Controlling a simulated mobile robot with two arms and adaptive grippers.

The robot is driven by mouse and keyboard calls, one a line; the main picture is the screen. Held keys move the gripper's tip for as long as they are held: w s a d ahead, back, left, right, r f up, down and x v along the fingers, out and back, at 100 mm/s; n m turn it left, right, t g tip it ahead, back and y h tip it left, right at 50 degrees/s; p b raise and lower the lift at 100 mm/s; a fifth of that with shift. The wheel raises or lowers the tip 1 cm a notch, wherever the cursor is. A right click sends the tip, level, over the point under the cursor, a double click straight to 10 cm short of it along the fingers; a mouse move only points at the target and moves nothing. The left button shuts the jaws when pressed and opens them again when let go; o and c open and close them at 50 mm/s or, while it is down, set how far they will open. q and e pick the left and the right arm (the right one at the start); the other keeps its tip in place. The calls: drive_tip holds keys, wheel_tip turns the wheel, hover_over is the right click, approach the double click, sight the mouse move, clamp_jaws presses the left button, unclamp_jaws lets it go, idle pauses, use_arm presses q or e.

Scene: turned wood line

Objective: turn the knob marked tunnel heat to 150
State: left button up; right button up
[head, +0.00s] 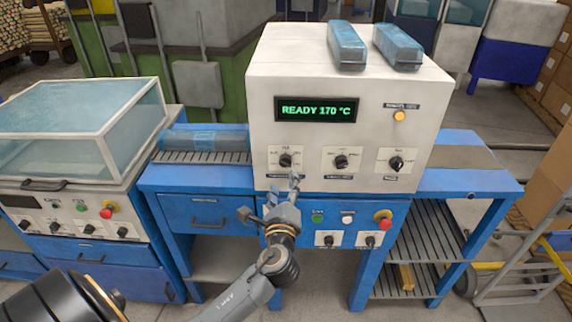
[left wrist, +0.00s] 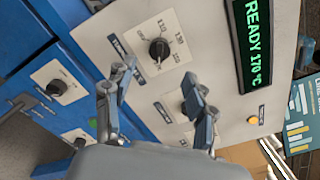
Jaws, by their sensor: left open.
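The white heat unit (head: 263,75) has a row of three black knobs: a left knob (head: 285,160), a middle knob (head: 341,162) and a right knob (head: 396,163). Their labels are too small to read. Its green display (head: 317,109) reads READY 170 °C. My left gripper (head: 270,195) is open and empty, just below the left knob and apart from it. In the left wrist view a knob (left wrist: 158,49) with a printed number scale lies beyond the open fingers (left wrist: 157,82). A finger partly covers the panel beside it. My right gripper is out of view.
The blue frame below carries a green button (head: 317,217), a white button (head: 347,218), a red stop button (head: 383,217) and two more knobs. A clear-lidded machine (head: 80,105) stands at left, a hand truck (head: 520,262) at right.

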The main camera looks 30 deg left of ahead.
sight(285, 166)
use_arm(q)
drive_tip(key=p+x, duration=0.1)
drive_tip(key=x, duration=0.6)
drive_tip(key=shift+w+a, duration=0.15)
drive_tip(key=shift+w, duration=0.2)
drive_tip(key=c, duration=1.2)
